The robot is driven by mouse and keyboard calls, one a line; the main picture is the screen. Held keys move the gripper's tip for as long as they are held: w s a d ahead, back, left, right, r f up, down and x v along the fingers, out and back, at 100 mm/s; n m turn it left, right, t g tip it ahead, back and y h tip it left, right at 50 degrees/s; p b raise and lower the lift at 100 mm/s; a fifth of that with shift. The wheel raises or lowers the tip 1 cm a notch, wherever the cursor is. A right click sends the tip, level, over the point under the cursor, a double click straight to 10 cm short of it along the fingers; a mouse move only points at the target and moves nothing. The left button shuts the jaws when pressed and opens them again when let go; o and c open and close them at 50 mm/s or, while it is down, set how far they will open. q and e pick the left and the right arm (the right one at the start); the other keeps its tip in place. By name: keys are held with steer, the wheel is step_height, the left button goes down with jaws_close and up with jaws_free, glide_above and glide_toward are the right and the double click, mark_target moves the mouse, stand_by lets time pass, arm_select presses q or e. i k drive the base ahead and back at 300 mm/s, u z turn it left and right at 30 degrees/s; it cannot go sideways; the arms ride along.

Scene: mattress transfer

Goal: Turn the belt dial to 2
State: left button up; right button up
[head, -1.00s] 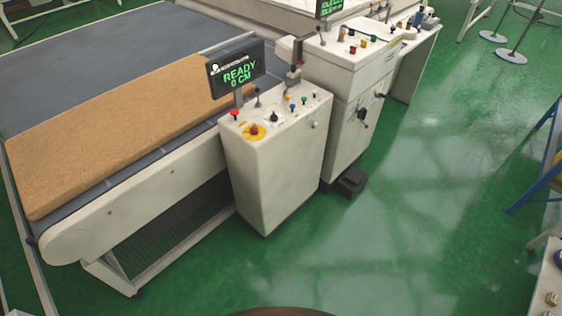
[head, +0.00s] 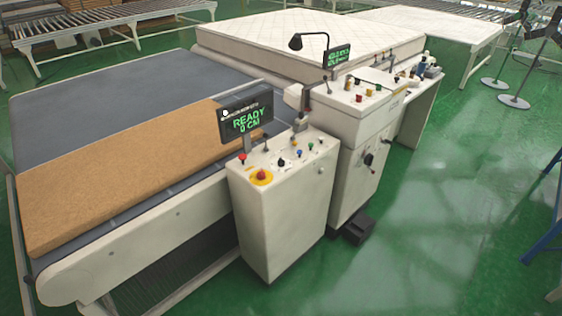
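A white control cabinet (head: 285,214) stands at the right side of the conveyor bed. Its sloped top carries a red emergency button on a yellow ring (head: 261,177), a smaller red knob (head: 243,157), a black knob (head: 281,163) and small blue and green buttons. A black display (head: 247,112) above it reads "READY 0 CM" in green. A second white cabinet (head: 352,150) behind has a dark round knob (head: 369,159) on its front. Which control is the belt dial, and its setting, are too small to tell. Neither gripper is in view.
A tan foam slab (head: 125,165) lies on the grey belt (head: 130,95). A white quilted mattress (head: 300,38) lies behind. A black pedal box (head: 357,230) sits on the floor by the second cabinet. The green floor (head: 420,240) at right is largely clear.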

mark_target(281, 163)
steer(key=z, duration=0.9)
steer(key=i, duration=2.55)
steer(key=u, duration=1.7)
